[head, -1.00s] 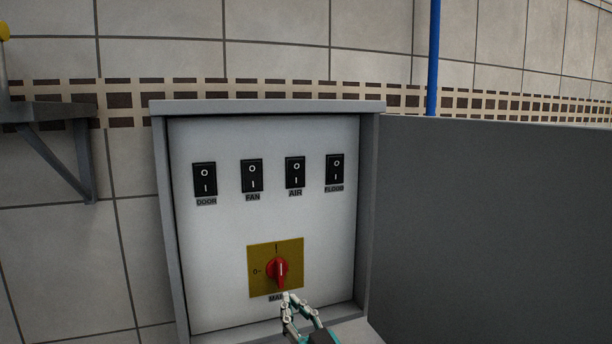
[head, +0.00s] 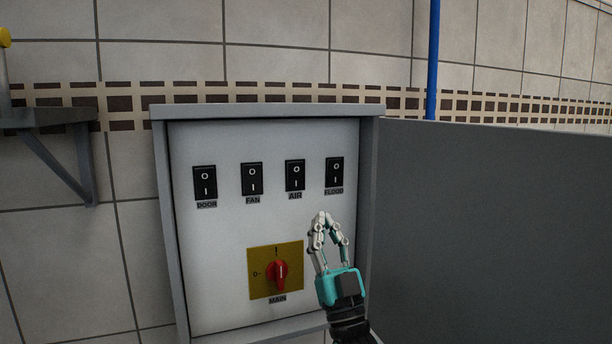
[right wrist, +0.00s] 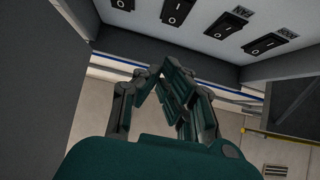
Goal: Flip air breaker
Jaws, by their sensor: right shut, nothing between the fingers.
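The AIR breaker (head: 295,175) is a black rocker switch with a label under it, third from the left in the row on the white panel. In the right wrist view the black switches show along the top; the AIR breaker (right wrist: 221,25) appears second from the left there. My right gripper (head: 322,214) is shut and empty, with its fingertips pointing up. In the head view it shows below the AIR and FLOOD breakers, right of the red MAIN knob. Its fingers also show in the right wrist view (right wrist: 160,75). I cannot tell contact with the panel. My left gripper is not in view.
The DOOR (head: 205,182), FAN (head: 252,178) and FLOOD (head: 334,171) breakers share the row. The red MAIN knob (head: 277,273) sits on a yellow plate below. The grey cabinet door (head: 490,220) stands open at the right. A wall shelf (head: 50,117) is at the left.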

